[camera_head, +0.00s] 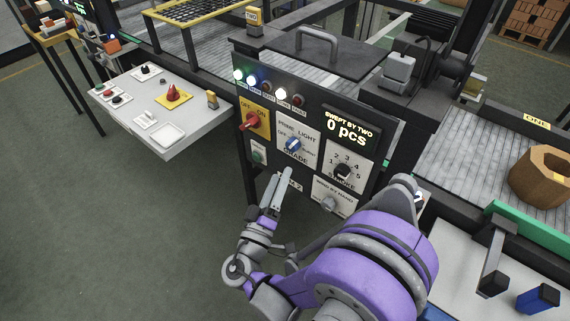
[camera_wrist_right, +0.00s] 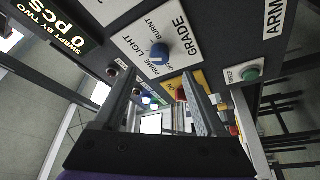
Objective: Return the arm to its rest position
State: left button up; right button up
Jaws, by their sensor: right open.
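My right arm (camera_head: 365,262), purple and grey, reaches up from the bottom of the head view. Its gripper (camera_head: 283,171) is in front of the lower left part of a dark upright control panel (camera_head: 312,118). In the right wrist view the two fingers of the gripper (camera_wrist_right: 160,76) stand apart with nothing held between them. The blue GRADE knob (camera_wrist_right: 159,52) and the green button (camera_wrist_right: 251,73) show beyond the fingers, apart from them. My left gripper is not in view.
The panel also has a red switch on yellow (camera_head: 252,121) and a lit display (camera_head: 347,128) reading 0 pcs. A white side table (camera_head: 196,118) with buttons stands left. A wooden ring-like block (camera_head: 541,178) is on the right conveyor. Floor (camera_head: 110,230) at lower left is clear.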

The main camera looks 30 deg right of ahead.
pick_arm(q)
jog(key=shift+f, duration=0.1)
pick_arm(e)
jog(key=shift+v, duration=1)
jog(key=s+d+f+g+y, duration=0.7)
jog(key=f+g, duration=0.1)
jog(key=f, duration=0.1)
jog(key=s+a+f+m+g+y, duration=0.1)
jog(key=s+a+f+m+y, duration=0.1)
jog(key=s+a+y, duration=0.65)
pick_arm(q)
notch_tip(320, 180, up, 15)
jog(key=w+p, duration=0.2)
jog(key=p, duration=1.1)
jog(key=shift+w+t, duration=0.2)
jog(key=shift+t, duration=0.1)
pick_arm(e)
notch_tip(320, 180, up, 15)
jog(key=w, duration=0.2)
jog(key=shift+a+r+t, duration=0.2)
jog(key=shift+a+t, duration=0.2)
jog(key=shift+a, duration=0.05)
